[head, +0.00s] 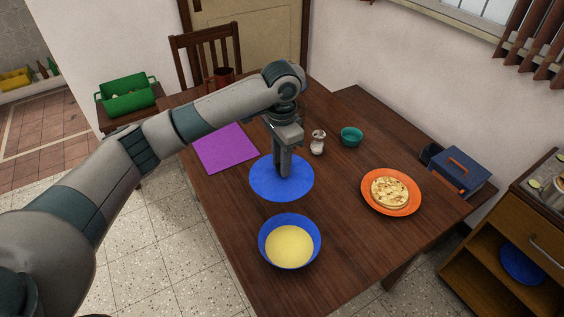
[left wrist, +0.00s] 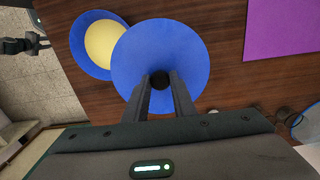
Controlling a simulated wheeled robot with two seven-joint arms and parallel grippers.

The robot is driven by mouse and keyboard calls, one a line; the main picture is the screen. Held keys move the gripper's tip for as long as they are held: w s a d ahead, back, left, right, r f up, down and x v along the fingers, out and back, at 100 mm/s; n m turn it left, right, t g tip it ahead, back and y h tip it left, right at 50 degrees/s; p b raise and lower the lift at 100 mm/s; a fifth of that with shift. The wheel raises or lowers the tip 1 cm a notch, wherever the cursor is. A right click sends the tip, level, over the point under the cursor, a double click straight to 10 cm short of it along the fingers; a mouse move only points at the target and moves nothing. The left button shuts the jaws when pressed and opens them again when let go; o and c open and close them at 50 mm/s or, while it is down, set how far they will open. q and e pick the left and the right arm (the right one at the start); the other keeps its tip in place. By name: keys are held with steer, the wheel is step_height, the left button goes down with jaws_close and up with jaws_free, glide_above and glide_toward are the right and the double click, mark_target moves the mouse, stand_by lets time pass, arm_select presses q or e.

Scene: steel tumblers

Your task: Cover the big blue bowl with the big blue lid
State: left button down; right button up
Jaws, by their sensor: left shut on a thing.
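The big blue bowl (head: 262,244) stands uncovered on the table near its front edge, with a pale yellow filling showing. The bowl also shows in the left wrist view (left wrist: 77,46), partly hidden behind the lid. The big blue lid (head: 300,190) is a flat blue disc just behind the bowl in the head view; the left wrist view shows it from above (left wrist: 135,52). My left gripper (head: 283,174) points down at the lid's middle and is shut on its dark knob (left wrist: 159,80). I cannot tell how high the lid is. My right gripper is not in view.
A purple mat (head: 225,148) lies left of the lid. A salt shaker (head: 318,142) and a teal bowl (head: 351,136) stand behind it to the right. An orange plate (head: 409,203) with a flat bread (head: 389,191) is on the right. The table right of the blue bowl is clear.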

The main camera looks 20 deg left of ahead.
arm_select(q)
steer(key=s+r+n, duration=0.1)
steer(key=s, duration=0.1)
steer(key=s+r+n, duration=0.1)
steer(key=s, duration=0.2)
steer(key=s+r+n, duration=0.1)
steer(key=s+n, duration=0.1)
steer(key=shift+s, duration=0.3)
steer(key=s+a+r+n, duration=0.1)
steer(key=s+n, duration=0.3)
steer(key=s, duration=0.5)
steer(key=shift+s+a+r+n+b, duration=0.25)
steer(key=shift+s+a+n+b, duration=0.05)
steer(key=shift+b, duration=0.05)
